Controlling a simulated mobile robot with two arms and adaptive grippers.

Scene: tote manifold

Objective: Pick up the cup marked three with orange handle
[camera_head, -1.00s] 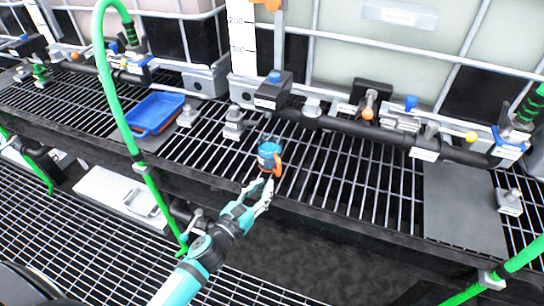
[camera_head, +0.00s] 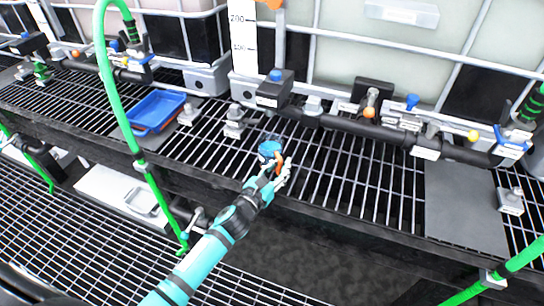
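The cup (camera_head: 267,148) is blue with an orange handle and stands on the black grating shelf near its front edge. Its number cannot be read here. My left gripper (camera_head: 279,169) reaches in from below and is at the cup's handle side, its pale fingers around or beside the orange handle, which is partly hidden. I cannot tell whether the fingers are closed on it. My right gripper is not in view.
A blue tray (camera_head: 157,111) lies on the shelf to the left. A black pipe manifold (camera_head: 370,129) with valves runs behind the cup. A green hose (camera_head: 113,88) hangs at the left. A grey plate (camera_head: 462,205) lies at the right. The grating right of the cup is clear.

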